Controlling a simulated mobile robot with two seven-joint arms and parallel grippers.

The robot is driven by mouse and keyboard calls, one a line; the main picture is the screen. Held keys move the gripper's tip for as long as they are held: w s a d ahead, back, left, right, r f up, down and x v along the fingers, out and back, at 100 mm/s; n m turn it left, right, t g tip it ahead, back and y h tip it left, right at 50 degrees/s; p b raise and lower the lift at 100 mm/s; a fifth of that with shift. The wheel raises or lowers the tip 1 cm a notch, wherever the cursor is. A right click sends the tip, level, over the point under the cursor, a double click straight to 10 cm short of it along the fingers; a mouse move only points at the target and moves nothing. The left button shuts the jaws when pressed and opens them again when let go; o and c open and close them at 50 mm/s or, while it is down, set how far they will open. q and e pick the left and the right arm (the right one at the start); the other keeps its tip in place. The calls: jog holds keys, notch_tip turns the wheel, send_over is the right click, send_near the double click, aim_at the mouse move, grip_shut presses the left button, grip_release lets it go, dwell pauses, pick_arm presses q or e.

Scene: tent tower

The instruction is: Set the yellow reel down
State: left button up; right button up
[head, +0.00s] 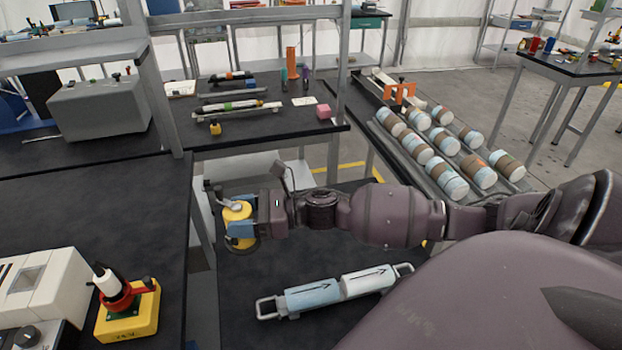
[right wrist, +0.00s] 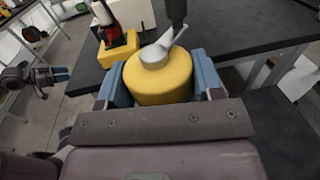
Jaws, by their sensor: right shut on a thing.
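The yellow reel (head: 236,211) is a short yellow cylinder with a grey piece on top. It is between the blue fingers of my right gripper (head: 240,228), by the left edge of the low dark table (head: 300,265). In the right wrist view the yellow reel (right wrist: 160,82) fills the space between both fingers of my right gripper (right wrist: 162,85), upright relative to them. Its underside is hidden, so I cannot tell whether it touches the surface. What looks like my left gripper (right wrist: 58,74) shows small at the left of that view; its jaws are unclear.
A light-blue and white cylinder tool with end handles (head: 340,290) lies on the low table. A yellow block with a red and white fitting (head: 128,310) stands on the left bench (head: 100,220). Several banded cylinders (head: 445,140) lie on a rack behind. A metal post is close left of the reel.

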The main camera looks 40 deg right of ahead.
jog(key=s+d+r+n+g+y+b, duration=0.1)
jog(key=d+r+n+g+y+b, duration=0.2)
jog(key=d+g, duration=0.45)
jog(key=s+d+r+n+g+y+b, duration=0.1)
jog(key=s+d+r+n+g, duration=0.3)
jog(key=d, duration=0.6)
jog(key=shift+n+g, duration=0.45)
jog(key=shift+n, duration=0.25)
jog(key=shift+w+a+f+b, duration=0.1)
jog(key=shift+w+f+b, duration=0.35)
jog(key=shift+f, duration=2.95)
jog(key=shift+w+d+f+b, duration=0.15)
jog(key=shift+f+b, duration=0.55)
jog(key=shift+f, duration=2.75)
jog(key=shift+w+a+f+b, duration=0.15)
jog(key=shift+w+f+b, duration=0.35)
jog(key=shift+f, duration=3.25)
jog(key=shift+s+r, duration=0.1)
jog(key=shift+f, duration=0.25)
pick_arm(q)
notch_tip(320, 180, down, 8)
jog(key=shift+s+d+g, duration=0.25)
jog(key=shift+d+g, duration=0.05)
jog(key=shift+g, duration=0.1)
pick_arm(e)
jog(key=o, duration=1.2)
pick_arm(q)
jog(key=shift+r, duration=0.1)
